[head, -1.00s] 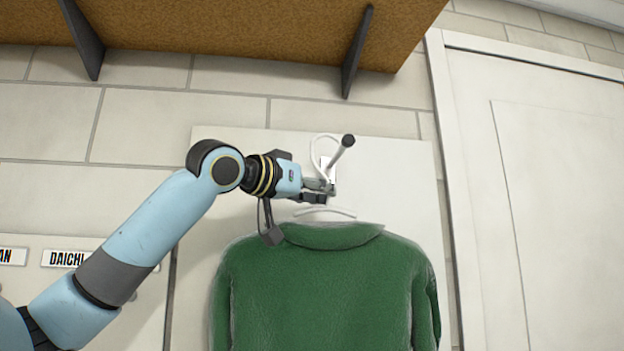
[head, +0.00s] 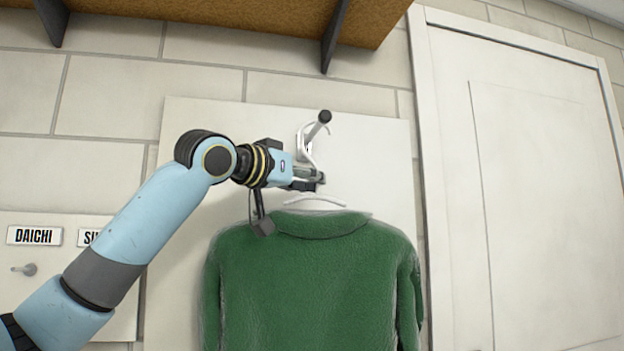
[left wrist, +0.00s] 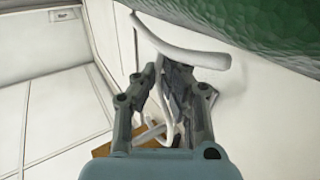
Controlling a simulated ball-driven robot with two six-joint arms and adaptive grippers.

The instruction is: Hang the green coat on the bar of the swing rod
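The green coat (head: 310,280) hangs upright on a white hanger (head: 318,199) in front of a white panel. My left gripper (head: 312,181) is shut on the hanger's neck, just above the coat's collar. The hanger's hook reaches up to the swing rod (head: 318,128), a short bar with a dark end. The hook overlaps the bar in the head view; I cannot tell whether it rests on it. The left wrist view shows the fingers (left wrist: 163,80) around the white hanger neck, with green cloth (left wrist: 270,30) at the top right. My right gripper is not in view.
A brown shelf (head: 230,18) with dark brackets (head: 333,38) is above the rod. A white door (head: 520,170) is at the right. A name plate reading DAICHI (head: 34,236) and a small peg (head: 27,269) are at the lower left.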

